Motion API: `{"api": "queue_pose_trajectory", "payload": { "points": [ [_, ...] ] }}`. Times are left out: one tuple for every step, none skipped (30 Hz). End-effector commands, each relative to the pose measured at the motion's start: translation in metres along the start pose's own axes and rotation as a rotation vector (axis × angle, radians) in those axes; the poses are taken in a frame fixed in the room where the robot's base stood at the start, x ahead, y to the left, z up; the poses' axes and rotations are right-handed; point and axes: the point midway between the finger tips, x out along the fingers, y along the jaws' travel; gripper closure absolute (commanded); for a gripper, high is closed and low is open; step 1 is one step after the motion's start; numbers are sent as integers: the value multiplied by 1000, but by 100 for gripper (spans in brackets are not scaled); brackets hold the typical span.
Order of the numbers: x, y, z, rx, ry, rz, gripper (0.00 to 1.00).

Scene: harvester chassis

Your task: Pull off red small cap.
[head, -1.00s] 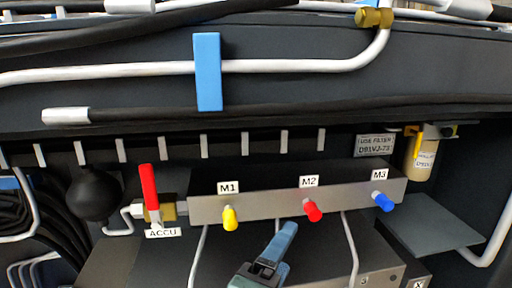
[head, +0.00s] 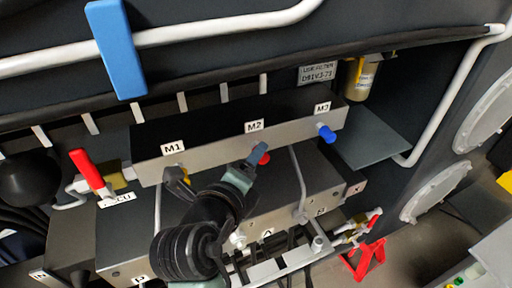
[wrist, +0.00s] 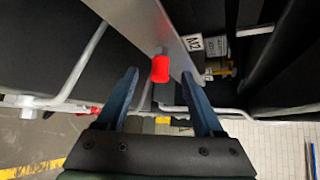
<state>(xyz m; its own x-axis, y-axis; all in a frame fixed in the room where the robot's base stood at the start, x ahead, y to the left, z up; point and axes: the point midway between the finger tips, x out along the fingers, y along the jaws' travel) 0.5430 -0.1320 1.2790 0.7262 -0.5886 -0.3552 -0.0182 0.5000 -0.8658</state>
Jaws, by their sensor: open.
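The red small cap (head: 264,159) sits on the front face of the grey manifold block under the M2 label, partly hidden by my gripper. In the wrist view the red cap (wrist: 160,68) shows whole. My gripper (head: 257,153) reaches up to it from below. In the wrist view, the two blue fingers of my gripper (wrist: 160,74) are open, one to each side of the cap, with gaps between. I cannot tell how far the tips reach along the cap's depth.
The yellow cap (head: 186,174) at M1 is partly hidden behind my arm. The blue cap (head: 327,134) is at M3. A red-handled valve (head: 88,172) stands at the left. Pipes (head: 298,180) and a lower block lie below the manifold.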

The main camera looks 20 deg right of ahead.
Motion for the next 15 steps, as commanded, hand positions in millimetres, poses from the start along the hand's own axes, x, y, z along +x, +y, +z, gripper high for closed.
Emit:
{"api": "queue_pose_trajectory", "payload": {
  "points": [
    [8,-3,0,1,4,1,31],
    [12,-3,0,1,4,1,31],
    [17,-3,0,1,3,0,31],
    [20,-3,0,1,2,-1,31],
    [23,-3,0,1,2,-1,31],
    [26,-2,0,0,2,0,31],
    [29,-2,0,0,1,-1,31],
    [30,-2,0,1,0,-1,31],
    [32,-1,0,0,1,0,31],
    [33,-1,0,1,0,0,31],
    [34,-1,0,1,0,0,31],
    [35,-1,0,1,-1,-1,31],
    [35,-1,0,1,-1,-1,31],
    [35,0,0,1,-1,-1,31],
    [35,0,0,1,-1,-1,31]
  ]
}}
